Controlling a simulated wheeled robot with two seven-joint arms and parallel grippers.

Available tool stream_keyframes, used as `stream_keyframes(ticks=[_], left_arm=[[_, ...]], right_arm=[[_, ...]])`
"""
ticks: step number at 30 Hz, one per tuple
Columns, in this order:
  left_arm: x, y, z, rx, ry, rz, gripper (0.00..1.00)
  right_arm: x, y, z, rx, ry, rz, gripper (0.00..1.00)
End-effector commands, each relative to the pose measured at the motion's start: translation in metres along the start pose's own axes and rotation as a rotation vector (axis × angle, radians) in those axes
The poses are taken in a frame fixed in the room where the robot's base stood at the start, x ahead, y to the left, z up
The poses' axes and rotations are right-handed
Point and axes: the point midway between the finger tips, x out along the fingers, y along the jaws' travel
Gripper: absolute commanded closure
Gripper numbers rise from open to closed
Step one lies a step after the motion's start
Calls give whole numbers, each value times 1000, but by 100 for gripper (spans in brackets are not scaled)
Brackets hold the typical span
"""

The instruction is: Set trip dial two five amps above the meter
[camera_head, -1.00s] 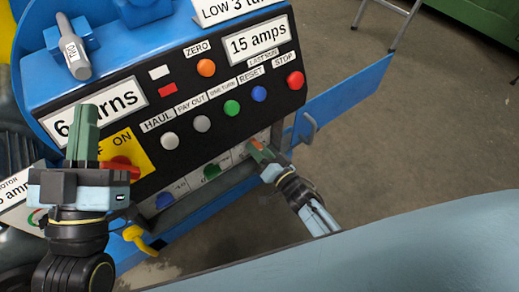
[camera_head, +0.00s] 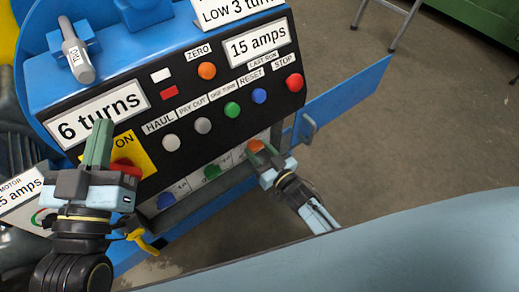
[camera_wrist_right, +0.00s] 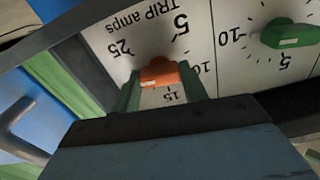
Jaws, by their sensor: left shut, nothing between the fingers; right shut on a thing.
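The orange trip dial (camera_wrist_right: 165,74) is on a white plate marked "TRIP amps", upside down in the right wrist view, with 5, 10, 15 and 25 readable around it. My right gripper (camera_wrist_right: 160,92) is shut on this dial, one green finger on each side. The dial also shows in the head view (camera_head: 256,146), low on the panel. Its exact pointer setting is unclear. The motor meter (camera_head: 24,196) is cut off at the left edge; "5 amps" is legible, any digit before it is not. My left gripper (camera_head: 98,143) is shut and empty before the yellow ON plate.
A green dial (camera_wrist_right: 290,35) is beside the trip dial, and a blue dial (camera_head: 166,200) is further left. Push buttons, including red STOP (camera_head: 294,82), are above. Displays read "6 turns" (camera_head: 98,115) and "15 amps" (camera_head: 257,44). A blue panel (camera_head: 350,95) juts out right.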

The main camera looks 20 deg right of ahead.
Motion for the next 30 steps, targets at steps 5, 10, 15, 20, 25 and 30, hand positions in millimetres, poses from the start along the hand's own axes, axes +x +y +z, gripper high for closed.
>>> stream_keyframes(ticks=[5, 10, 15, 20, 25, 30], left_arm=[[0, 0, 3, 1, -17, -1, 100], [0, -1, 3, 1, -18, -2, 100], [0, -1, 3, 1, -15, -2, 100], [0, -1, 2, 1, -9, -2, 100], [0, 0, 1, 0, -2, -1, 100], [0, 0, 0, 0, -1, -1, 100]], right_arm=[[0, 0, 0, -161, -2, 0, 80], [0, 0, 1, -295, -2, 0, 80], [0, 0, 1, -397, -2, 0, 80], [0, 0, 1, -461, -2, 0, 80], [0, 0, 1, -497, -2, 0, 80], [0, 0, 1, -509, -2, 0, 80]])
